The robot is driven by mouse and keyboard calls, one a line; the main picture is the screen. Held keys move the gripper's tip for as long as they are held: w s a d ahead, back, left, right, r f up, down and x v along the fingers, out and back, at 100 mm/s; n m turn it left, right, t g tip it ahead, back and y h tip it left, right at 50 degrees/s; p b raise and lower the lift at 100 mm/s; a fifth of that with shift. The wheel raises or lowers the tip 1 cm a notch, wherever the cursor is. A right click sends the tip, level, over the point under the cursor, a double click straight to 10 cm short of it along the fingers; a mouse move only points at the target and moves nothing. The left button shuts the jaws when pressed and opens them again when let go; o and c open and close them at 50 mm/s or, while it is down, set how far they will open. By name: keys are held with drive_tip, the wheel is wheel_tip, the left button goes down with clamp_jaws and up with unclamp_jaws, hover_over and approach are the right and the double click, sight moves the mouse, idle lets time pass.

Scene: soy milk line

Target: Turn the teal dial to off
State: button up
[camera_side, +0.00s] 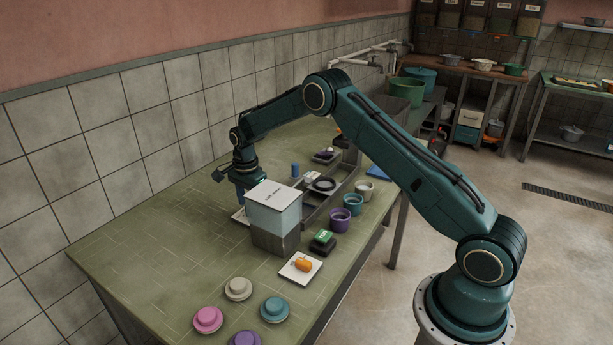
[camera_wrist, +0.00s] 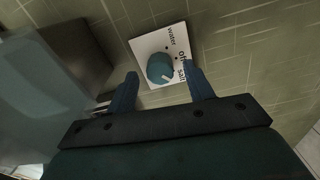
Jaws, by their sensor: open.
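In the wrist view, the teal dial (camera_wrist: 160,68) sits on a square white plate (camera_wrist: 149,44) printed with "water", "off" and "salt". A pale pointer mark on the dial is turned toward the lower right, near the "salt" side. My gripper (camera_wrist: 158,80) is open, its two blue fingers apart, one to each side of the dial's near edge in the picture. I cannot tell whether they touch it. In the side view, my gripper (camera_side: 240,193) points down behind a box-shaped container (camera_side: 275,210), which hides the dial and most of the plate.
The container with clear upper walls stands close to my gripper. A metal trough (camera_side: 318,210), purple cup (camera_side: 340,221), teal cup (camera_side: 353,203) and white plate with an orange item (camera_side: 301,267) lie to the right. Several round lids (camera_side: 274,309) lie in front. The left of the table is clear.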

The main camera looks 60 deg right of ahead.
drive_tip(key=shift+f, duration=0.8)
drive_tip(key=c, duration=1)
